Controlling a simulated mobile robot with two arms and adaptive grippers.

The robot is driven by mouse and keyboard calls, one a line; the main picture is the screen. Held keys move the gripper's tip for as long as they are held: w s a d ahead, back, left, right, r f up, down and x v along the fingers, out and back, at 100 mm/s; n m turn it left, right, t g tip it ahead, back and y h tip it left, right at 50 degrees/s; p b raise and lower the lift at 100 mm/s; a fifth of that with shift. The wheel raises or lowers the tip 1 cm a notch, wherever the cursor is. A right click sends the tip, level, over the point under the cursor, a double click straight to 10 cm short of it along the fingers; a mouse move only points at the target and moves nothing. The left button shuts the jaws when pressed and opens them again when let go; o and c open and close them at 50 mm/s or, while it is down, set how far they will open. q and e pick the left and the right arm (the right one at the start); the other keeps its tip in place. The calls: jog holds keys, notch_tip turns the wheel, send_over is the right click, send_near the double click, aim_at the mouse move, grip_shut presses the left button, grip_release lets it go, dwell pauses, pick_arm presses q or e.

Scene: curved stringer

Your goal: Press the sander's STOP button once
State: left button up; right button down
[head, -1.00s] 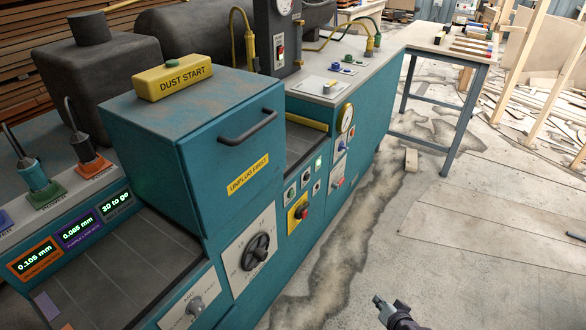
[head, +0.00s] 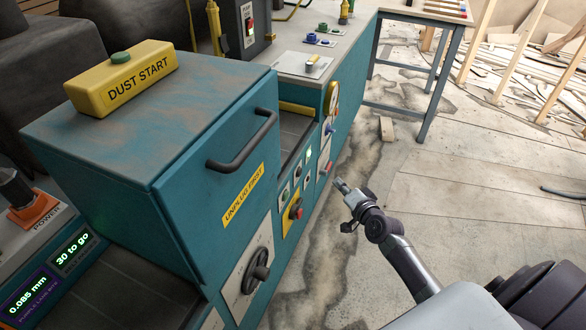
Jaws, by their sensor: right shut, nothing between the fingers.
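The teal sander (head: 150,160) fills the left and middle, with controls along its front face. A red and dark control on a yellow plate (head: 295,210) sits low on that face. Several small buttons on pale plates (head: 284,194) lie just above it. A small red control (head: 327,168) sits farther along. Their labels are too small to read, so I cannot tell which is STOP. My right gripper (head: 342,186) is shut and empty, over the floor just right of these controls. It appears apart from the panel. My left gripper is out of view.
A large black knob (head: 260,265) and a dark handle (head: 240,145) stick out of the front. The yellow DUST START box (head: 122,78) stands on top. A side table (head: 425,15) is behind. A wood block (head: 386,129) lies on otherwise open floor.

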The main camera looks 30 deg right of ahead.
aim_at(300, 172)
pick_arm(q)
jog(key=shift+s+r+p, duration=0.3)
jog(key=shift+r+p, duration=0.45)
pick_arm(e)
jog(key=w+a, duration=0.5)
jog(key=w, duration=0.1)
jog(key=shift+w+a, duration=0.25)
jog(key=shift+a, duration=0.05)
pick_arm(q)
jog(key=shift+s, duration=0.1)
pick_arm(e)
jog(key=shift+w, duration=0.1)
dwell(0.8)
jog(key=shift+w+a, duration=0.2)
jog(key=shift+a, duration=0.1)
jog(key=shift+w+a, duration=0.3)
jog(key=shift+w, duration=0.05)
dwell(0.7)
jog(key=shift+s+d, duration=0.1)
dwell(0.3)
jog(key=shift+s+d, duration=0.45)
jog(key=shift+s, duration=0.1)
